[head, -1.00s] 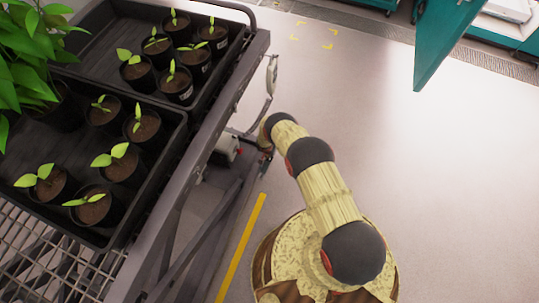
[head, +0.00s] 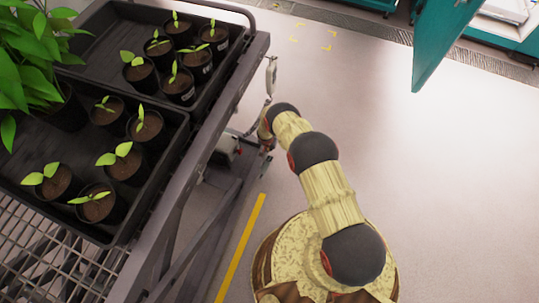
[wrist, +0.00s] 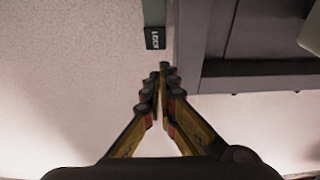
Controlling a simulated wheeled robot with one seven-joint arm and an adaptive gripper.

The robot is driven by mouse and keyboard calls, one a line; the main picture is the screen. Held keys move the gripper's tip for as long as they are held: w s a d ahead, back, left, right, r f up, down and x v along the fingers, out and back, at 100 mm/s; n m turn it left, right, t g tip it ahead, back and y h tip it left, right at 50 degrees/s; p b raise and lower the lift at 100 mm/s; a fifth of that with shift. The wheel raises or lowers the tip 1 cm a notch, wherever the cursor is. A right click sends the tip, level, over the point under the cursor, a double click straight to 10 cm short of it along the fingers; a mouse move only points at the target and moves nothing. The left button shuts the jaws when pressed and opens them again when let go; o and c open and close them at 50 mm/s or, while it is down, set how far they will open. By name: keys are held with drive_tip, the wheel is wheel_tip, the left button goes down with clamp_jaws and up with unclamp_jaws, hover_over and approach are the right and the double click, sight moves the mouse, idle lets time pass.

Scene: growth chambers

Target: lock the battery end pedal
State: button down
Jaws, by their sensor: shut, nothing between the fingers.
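A small black pedal pad marked LOCK (wrist: 155,38) shows at the top middle of the wrist view, at the end of a grey-green strip (wrist: 153,12). My gripper (wrist: 163,68) is shut and empty. In that picture its fingertips lie just below and slightly right of the pad, with a small gap between them. I cannot tell the depth of that gap. In the head view my arm reaches down beside the cart's side, and the pedal cannot be made out there.
The grey cart frame (wrist: 258,84) is right of my fingers in the wrist view. In the head view the cart carries black trays (head: 160,112) with several potted seedlings. A teal door (head: 432,45) stands open at the upper right. The floor (head: 440,180) at right is clear.

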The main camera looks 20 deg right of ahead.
wheel_tip(320, 180, up, 8)
drive_tip(key=w+d+p, duration=0.1)
drive_tip(key=p, duration=0.1)
drive_tip(key=shift+w+f, duration=0.15)
drive_tip(key=shift+w, duration=0.2)
